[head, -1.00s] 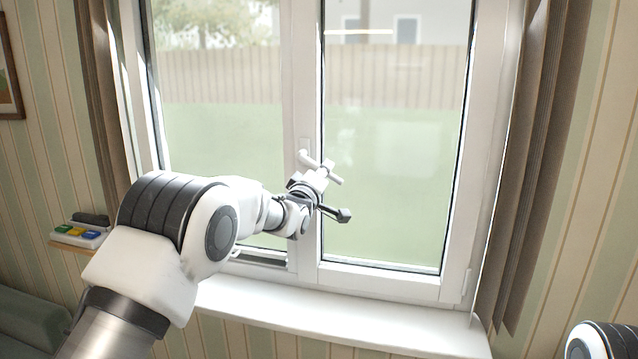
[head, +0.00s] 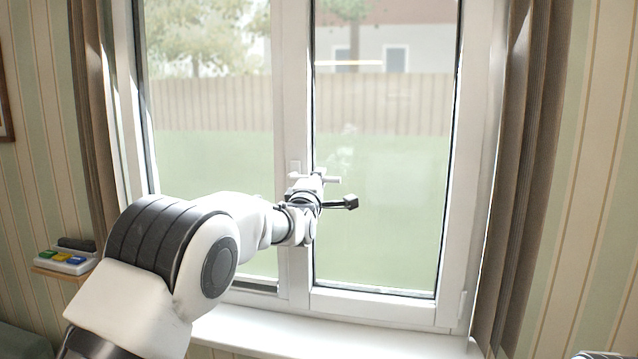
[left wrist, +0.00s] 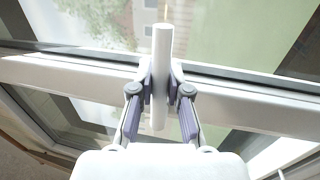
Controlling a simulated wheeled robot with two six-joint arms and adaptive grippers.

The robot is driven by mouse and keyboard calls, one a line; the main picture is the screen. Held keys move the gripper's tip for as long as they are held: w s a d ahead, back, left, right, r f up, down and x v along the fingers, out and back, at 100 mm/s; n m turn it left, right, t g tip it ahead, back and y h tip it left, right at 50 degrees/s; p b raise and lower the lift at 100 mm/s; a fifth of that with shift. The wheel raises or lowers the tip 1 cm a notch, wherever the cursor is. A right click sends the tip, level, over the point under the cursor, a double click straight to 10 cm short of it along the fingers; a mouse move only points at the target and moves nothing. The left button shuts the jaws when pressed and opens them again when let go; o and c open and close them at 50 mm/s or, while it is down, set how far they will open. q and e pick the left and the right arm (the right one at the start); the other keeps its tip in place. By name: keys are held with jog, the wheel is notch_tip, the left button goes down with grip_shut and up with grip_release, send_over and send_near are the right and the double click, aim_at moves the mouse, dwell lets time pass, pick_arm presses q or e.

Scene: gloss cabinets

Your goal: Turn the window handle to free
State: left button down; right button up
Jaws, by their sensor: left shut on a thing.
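The white window handle (head: 332,180) is on the middle upright of the window frame. Its lever lies roughly level in the head view, pointing right from its base plate (head: 294,167). My left gripper (head: 318,180) is shut on the lever and hides part of it. In the left wrist view the lever (left wrist: 162,50) is a pale bar held between the two fingers of the gripper (left wrist: 160,85), with its end standing out beyond them.
The window sashes look closed in their white frame (head: 452,150). A white sill (head: 330,338) runs below. Brown curtains hang at the left (head: 92,130) and right (head: 530,150). A small shelf with a coloured-button box (head: 68,260) is on the left wall.

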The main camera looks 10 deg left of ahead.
pick_arm(q)
jog(key=shift+r, duration=0.1)
jog(key=c, duration=1.1)
grip_release()
jog(key=s, duration=0.4)
jog(key=s+f, duration=0.1)
jog(key=s, duration=0.3)
jog(key=s+f, duration=0.1)
jog(key=s, duration=0.2)
jog(key=shift+s+a+f, duration=0.2)
jog(key=shift+s+a, duration=0.05)
jog(key=shift+s, duration=0.15)
